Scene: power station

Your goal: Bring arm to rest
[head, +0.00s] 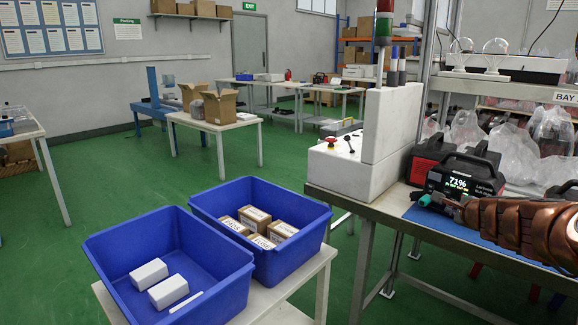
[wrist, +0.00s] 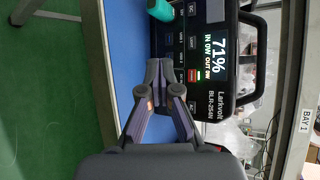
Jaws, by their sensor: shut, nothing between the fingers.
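My arm (head: 520,222) reaches in from the right edge of the head view, over the right-hand bench. In the wrist view my gripper (wrist: 160,68) is shut and empty, its fingertips together over the blue mat (wrist: 122,40) beside the black power station. The power station (head: 468,172) stands on the bench; its lit screen reads 71% and it also shows in the wrist view (wrist: 215,60). A teal object (wrist: 161,10) lies just beyond the fingertips; I cannot tell what it is. My arm hides part of the bench and mat in the head view.
A white control box (head: 345,165) with a red button stands left of the power station. Two blue bins (head: 175,232) (head: 325,222) sit on a low table, holding white blocks and small cartons. Shelving (head: 500,85) stands behind the bench. Green floor (head: 120,190) is open at left.

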